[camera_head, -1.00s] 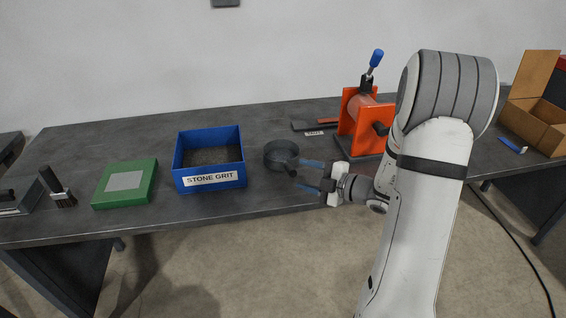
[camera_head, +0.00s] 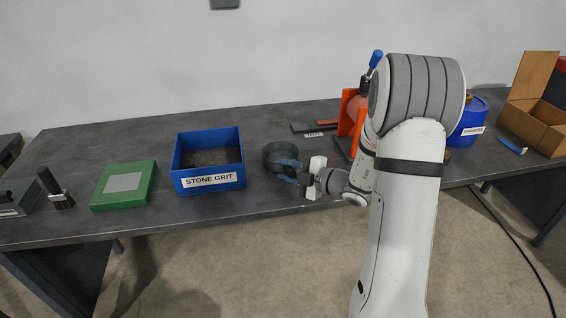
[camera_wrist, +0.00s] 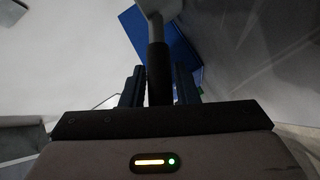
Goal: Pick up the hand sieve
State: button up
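The hand sieve (camera_head: 281,151) is a dark grey round pan standing on the table, right of the blue bin. Its handle points toward my gripper (camera_head: 289,171), whose blue fingers reach in at the sieve's near right side and partly hide it. In the wrist view, the sieve's black handle (camera_wrist: 158,72) runs between the two fingers of my gripper (camera_wrist: 158,88). A narrow gap shows on the right of the handle, so the fingers look open around it and not closed on it. The pan itself is mostly out of the wrist view.
The blue bin labelled STONE GRIT (camera_head: 209,181) stands close left of the sieve. A green box (camera_head: 124,185) and a brush (camera_head: 57,190) lie farther left. An orange stand (camera_head: 348,125) is behind my arm, near a blue drum (camera_head: 469,118). A cardboard box (camera_head: 536,118) is far right.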

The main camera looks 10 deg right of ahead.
grip_shut()
jog(key=shift+r, duration=0.1)
